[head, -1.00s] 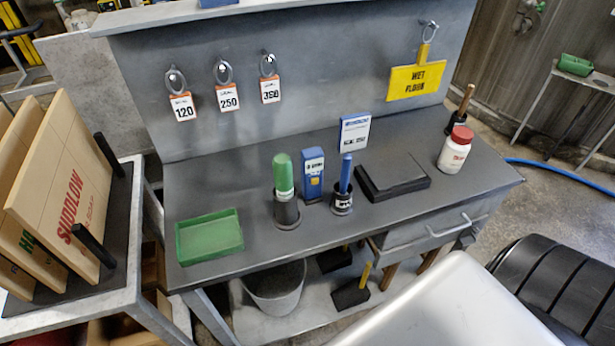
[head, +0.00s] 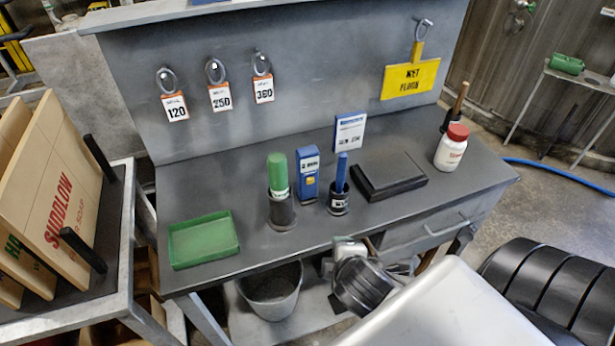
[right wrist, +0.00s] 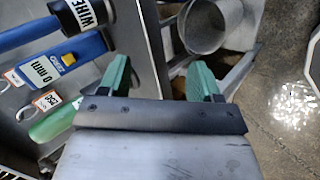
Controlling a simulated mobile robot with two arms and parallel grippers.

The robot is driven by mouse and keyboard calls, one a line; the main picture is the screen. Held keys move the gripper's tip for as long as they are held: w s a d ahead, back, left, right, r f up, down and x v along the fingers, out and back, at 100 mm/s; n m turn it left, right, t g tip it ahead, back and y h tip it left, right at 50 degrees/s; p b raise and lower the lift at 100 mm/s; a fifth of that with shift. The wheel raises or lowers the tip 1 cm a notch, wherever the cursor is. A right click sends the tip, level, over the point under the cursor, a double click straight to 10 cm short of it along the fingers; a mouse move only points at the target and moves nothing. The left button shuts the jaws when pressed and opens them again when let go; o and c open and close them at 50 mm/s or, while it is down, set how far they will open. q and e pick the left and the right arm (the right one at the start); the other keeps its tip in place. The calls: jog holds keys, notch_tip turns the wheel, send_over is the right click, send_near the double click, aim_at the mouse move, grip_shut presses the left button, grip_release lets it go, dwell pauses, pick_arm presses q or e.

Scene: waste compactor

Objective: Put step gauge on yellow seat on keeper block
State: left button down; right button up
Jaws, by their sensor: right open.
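A blue upright block with a white label, apparently the step gauge (head: 308,173), stands on the grey bench between a green-topped cylinder and a blue-handled tool in a black cup. In the right wrist view the blue block (right wrist: 68,62) shows a white label reading "0 mm". My right gripper (right wrist: 160,78) is open with two green fingers and nothing between them. In the head view part of my right arm shows at the bench's front edge. My left gripper is not in view.
The green-topped cylinder (head: 279,175), blue-handled tool (head: 341,172) and flat black block (head: 389,176) stand on the bench. A green tray (head: 204,241) is at its left and a white bottle (head: 451,148) at its right. A bucket (head: 270,290) sits below.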

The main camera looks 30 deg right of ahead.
aim_at(310, 161)
jog(key=w+d+r+n+t, duration=0.1)
jog(key=w+r+n+t, duration=0.2)
jog(key=w+n, duration=0.2)
jog(key=w+d+r+n+t, duration=0.1)
jog(key=w+r+n+t, duration=0.2)
jog(key=n, duration=0.6)
jog(key=w+d+r+n+t+p, duration=0.1)
jog(key=w+d+r+n+t, duration=0.1)
jog(key=w+n, duration=0.5)
notch_tip(310, 161, up, 2)
jog(key=shift+n+t, duration=0.5)
jog(key=shift+t, duration=0.2)
jog(key=shift+h, duration=0.3)
jog(key=x, duration=0.2)
jog(key=p+x, duration=0.1)
jog(key=x, duration=0.1)
jog(key=shift+w+r, duration=0.25)
jog(key=shift+w, duration=0.15)
jog(key=shift+w+d+f, duration=0.1)
jog(key=shift+w, duration=0.15)
jog(key=shift+s, duration=0.1)
jog(key=shift+c, duration=0.5)
grip_shut()
